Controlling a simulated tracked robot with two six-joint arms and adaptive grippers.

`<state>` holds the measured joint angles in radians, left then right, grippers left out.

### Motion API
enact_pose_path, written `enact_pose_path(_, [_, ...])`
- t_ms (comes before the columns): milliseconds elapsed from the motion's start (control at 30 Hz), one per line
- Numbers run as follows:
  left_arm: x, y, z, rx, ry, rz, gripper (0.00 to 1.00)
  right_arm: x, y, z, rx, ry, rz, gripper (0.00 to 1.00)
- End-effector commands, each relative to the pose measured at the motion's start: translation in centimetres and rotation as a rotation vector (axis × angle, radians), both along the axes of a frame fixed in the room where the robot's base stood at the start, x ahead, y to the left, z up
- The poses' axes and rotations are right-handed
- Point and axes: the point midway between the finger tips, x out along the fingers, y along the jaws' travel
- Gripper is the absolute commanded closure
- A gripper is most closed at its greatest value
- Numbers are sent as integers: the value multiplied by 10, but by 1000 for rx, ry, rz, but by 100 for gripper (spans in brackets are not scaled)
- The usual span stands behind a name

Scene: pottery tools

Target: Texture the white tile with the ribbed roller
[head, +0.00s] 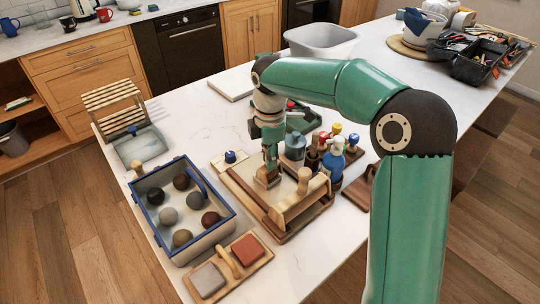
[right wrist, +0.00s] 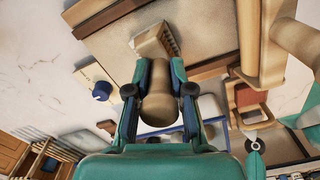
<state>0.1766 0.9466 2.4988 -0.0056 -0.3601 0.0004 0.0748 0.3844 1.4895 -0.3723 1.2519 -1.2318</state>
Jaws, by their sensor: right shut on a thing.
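My right gripper (head: 268,150) points down over a wooden work board (head: 240,193) in the middle of the counter. In the right wrist view my right gripper (right wrist: 159,95) is shut on the rounded tan handle of the ribbed roller (right wrist: 154,42), whose grooved end lies over a pale beige surface (right wrist: 205,28). I cannot tell whether it touches that surface. In the head view the roller (head: 267,181) shows as a small brown block below the fingers. A flat white slab (head: 228,84) lies farther back; I cannot tell which surface is the white tile. My left gripper is out of view.
A wooden rack (head: 299,203) with upright handles stands right of the roller, near several bottles (head: 333,160). A small block with a blue knob (head: 230,156) is at left. A blue-rimmed box (head: 229,221) of clay balls and a tray with red and grey blocks (head: 228,268) are in front.

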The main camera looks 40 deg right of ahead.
Motion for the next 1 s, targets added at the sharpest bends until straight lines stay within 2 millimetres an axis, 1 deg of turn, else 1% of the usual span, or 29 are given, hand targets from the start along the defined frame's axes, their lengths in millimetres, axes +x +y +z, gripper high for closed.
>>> enact_pose_path(500, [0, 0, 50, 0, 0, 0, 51, 0, 0, 52, 1, -1, 0, 100])
enact_pose_path(600, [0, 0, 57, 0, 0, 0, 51, 0, 0, 59, 1, -1, 0, 100])
enact_pose_path(1000, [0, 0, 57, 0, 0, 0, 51, 0, 0, 59, 1, -1, 0, 100])
